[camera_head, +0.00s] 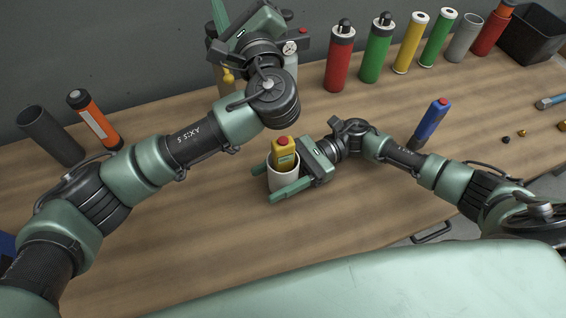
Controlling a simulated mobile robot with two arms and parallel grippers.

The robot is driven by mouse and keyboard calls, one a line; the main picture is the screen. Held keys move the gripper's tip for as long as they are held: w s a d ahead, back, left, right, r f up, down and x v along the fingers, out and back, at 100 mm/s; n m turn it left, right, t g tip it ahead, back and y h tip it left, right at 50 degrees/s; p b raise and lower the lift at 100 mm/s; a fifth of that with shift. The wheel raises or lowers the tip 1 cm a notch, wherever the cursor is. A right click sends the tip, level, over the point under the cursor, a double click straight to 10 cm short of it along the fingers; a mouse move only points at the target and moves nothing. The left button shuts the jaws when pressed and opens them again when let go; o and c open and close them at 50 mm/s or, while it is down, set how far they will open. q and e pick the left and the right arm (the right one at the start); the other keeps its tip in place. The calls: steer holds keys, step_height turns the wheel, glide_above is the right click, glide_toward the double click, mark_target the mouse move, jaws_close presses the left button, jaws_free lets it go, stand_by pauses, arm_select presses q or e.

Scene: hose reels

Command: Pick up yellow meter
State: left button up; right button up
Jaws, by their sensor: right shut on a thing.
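The yellow meter (284,153) has a red top and a small display. It stands inside a white cup (284,181) near the middle of the table, and the cup hides its lower part. My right gripper (276,181) reaches in from the right, with its fingers on either side of the cup, shut on it. My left gripper (232,17) is at the top of the view, beyond the cup and pointing away. Its fingertips are partly cut off by the frame edge, so its opening is unclear.
Red (340,58), green (377,50) and yellow (410,44) cylinders stand along the back right. A black bin (530,36) is in the far right corner. A blue tool (433,121) is near my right arm. An orange cylinder (95,122) and dark tube (48,137) are at left.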

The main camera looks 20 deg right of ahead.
mark_target(287, 157)
arm_select(q)
steer(key=s+d+f+m+t, duration=0.25)
steer(key=s+f+m, duration=0.2)
steer(key=s, duration=0.85)
steer(key=s+f+m+g, duration=0.1)
steer(key=s+f, duration=0.3)
steer(key=f, duration=0.1)
steer(key=s+f+m+g, duration=0.1)
steer(key=s+f+g, duration=0.1)
steer(key=s+f, duration=0.2)
steer(key=s+f+m+g, duration=0.2)
steer(key=s+f, duration=0.2)
steer(key=f, duration=0.2)
steer(key=shift+s+f, duration=0.2)
steer(key=shift+f, duration=0.15)
steer(key=shift+w+f, duration=0.15)
steer(key=shift+w, duration=0.15)
steer(key=w, duration=0.6)
steer(key=shift+w+a, duration=0.25)
steer(key=shift+w, duration=0.05)
jaws_close()
